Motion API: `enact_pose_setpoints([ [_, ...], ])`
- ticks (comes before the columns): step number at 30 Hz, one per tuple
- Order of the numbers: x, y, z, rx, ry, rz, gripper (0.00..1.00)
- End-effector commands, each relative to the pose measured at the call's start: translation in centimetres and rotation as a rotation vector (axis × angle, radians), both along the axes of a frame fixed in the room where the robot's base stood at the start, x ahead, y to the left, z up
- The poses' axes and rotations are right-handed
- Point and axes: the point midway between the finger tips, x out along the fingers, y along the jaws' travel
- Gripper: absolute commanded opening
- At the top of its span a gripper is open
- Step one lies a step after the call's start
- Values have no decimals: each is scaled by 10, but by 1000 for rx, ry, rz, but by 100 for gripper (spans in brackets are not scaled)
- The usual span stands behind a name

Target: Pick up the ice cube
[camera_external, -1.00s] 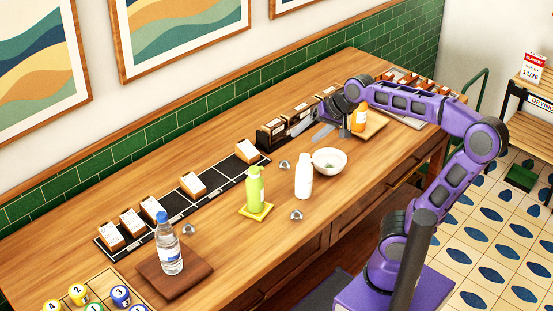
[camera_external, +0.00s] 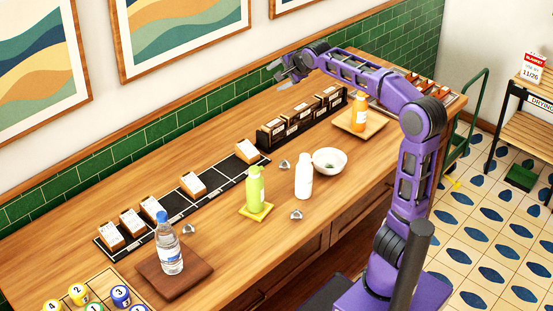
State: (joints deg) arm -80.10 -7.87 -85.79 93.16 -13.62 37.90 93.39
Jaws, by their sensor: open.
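No thing in view is clearly an ice cube. Small shiny grey pieces lie on the wooden counter: one piece (camera_external: 284,164) left of the white bowl (camera_external: 330,161), one front piece (camera_external: 296,215) below the white bottle, and one left piece (camera_external: 188,229) near the water bottle. They are too small to tell what they are. My gripper (camera_external: 281,76) is open and empty, raised high over the back of the counter, near the green tiled wall. It is well apart from these pieces.
A white bottle (camera_external: 303,177), a green bottle (camera_external: 255,189), a water bottle (camera_external: 168,246) and an orange bottle (camera_external: 359,114) stand upright on the counter. Dark boxes (camera_external: 302,116) line the back below my gripper. The counter's right front is clear.

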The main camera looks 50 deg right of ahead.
Motion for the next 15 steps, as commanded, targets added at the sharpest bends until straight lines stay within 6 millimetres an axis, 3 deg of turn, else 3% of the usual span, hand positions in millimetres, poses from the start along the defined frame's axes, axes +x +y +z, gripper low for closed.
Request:
enact_pose_setpoints([
  [5,-2,1,7,-56,11,-11,72],
  [15,-19,3,-17,-164,129,91,72],
])
